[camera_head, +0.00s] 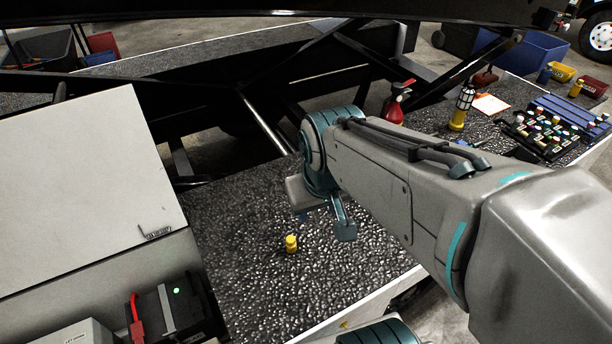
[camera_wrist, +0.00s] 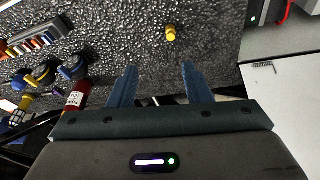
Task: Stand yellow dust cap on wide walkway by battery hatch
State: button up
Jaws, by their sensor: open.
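The small yellow dust cap (camera_head: 291,243) stands on the dark, rough walkway (camera_head: 250,285), to the right of the battery hatch. It also shows in the wrist view (camera_wrist: 171,33), above and apart from the fingertips. The battery hatch (camera_head: 85,190) has a light grey lid. Below its edge a battery (camera_head: 175,308) with a red connector and a green light shows. My gripper (camera_head: 323,226) is above the walkway, to the right of the cap. In the wrist view my gripper (camera_wrist: 158,68) has its two blue fingers spread apart with nothing between them.
A red extinguisher (camera_head: 395,108), a yellow-based lantern (camera_head: 461,108) and a dark blue tray of bottles (camera_head: 555,125) occupy the far right of the walkway. Black struts (camera_head: 275,65) cross behind the arm. The walkway around the cap is clear.

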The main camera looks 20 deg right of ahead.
jog(key=s, duration=0.1)
jog(key=s+r, duration=0.1)
jog(key=shift+s+t, duration=0.3)
jog(key=shift+f+b, duration=0.3)
jog(key=shift+f, duration=0.1)
jog(key=shift+c, duration=1)
